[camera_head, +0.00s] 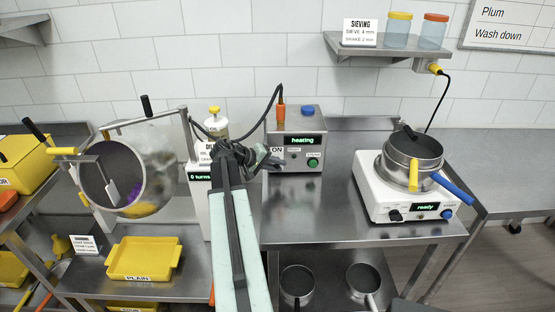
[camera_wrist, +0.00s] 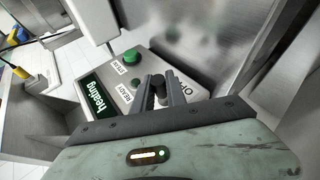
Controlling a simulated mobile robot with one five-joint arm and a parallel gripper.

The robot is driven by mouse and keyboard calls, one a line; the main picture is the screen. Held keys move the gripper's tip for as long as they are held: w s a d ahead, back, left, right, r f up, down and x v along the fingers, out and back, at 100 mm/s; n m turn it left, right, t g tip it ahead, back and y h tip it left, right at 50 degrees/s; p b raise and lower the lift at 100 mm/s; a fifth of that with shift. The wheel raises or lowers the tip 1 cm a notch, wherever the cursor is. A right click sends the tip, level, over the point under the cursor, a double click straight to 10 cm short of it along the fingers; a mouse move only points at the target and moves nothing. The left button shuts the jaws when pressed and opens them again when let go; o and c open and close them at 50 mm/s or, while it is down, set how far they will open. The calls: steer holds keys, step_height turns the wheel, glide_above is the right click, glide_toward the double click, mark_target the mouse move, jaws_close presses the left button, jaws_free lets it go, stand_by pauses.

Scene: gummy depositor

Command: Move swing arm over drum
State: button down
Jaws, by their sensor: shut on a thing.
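A round steel drum (camera_head: 152,155) hangs tilted in a metal frame at the left, with purple material and a pale paddle inside its open mouth. My gripper (camera_head: 272,161) is in front of the heating unit (camera_head: 295,148), to the right of the drum. In the wrist view my gripper (camera_wrist: 160,92) is shut on a dark round-ended handle (camera_wrist: 158,79). I cannot tell whether this handle belongs to the swing arm; most of it is hidden by the fingers. The heating unit's display (camera_wrist: 95,108) reads "heating", beside a green button (camera_wrist: 131,56).
A white box with a "0 turns" display (camera_head: 201,177) stands between drum and heating unit, partly behind my arm. A black cable loops from an orange plug (camera_head: 281,116) above. A sieve shaker (camera_head: 372,196) with pans stands right. A yellow tray (camera_head: 144,270) sits below the drum.

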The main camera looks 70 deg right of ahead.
steer(key=shift+w+d+r+n+y+p, duration=0.1)
steer(key=shift+r+n+y+p, duration=0.3)
steer(key=shift+y+p, duration=0.3)
steer(key=shift+w+d+r+n+y+p, duration=0.1)
steer(key=shift+r+n+y+p, duration=0.15)
steer(key=shift+n+y+p, duration=0.35)
steer(key=shift+g, duration=0.3)
steer(key=c, duration=1.6)
jaws_free()
steer(key=shift+a, duration=0.1)
steer(key=p+v, duration=0.5)
steer(key=v, duration=0.2)
steer(key=shift+w+a+r, duration=0.1)
steer(key=shift+w+r, duration=0.15)
steer(key=shift+r, duration=0.05)
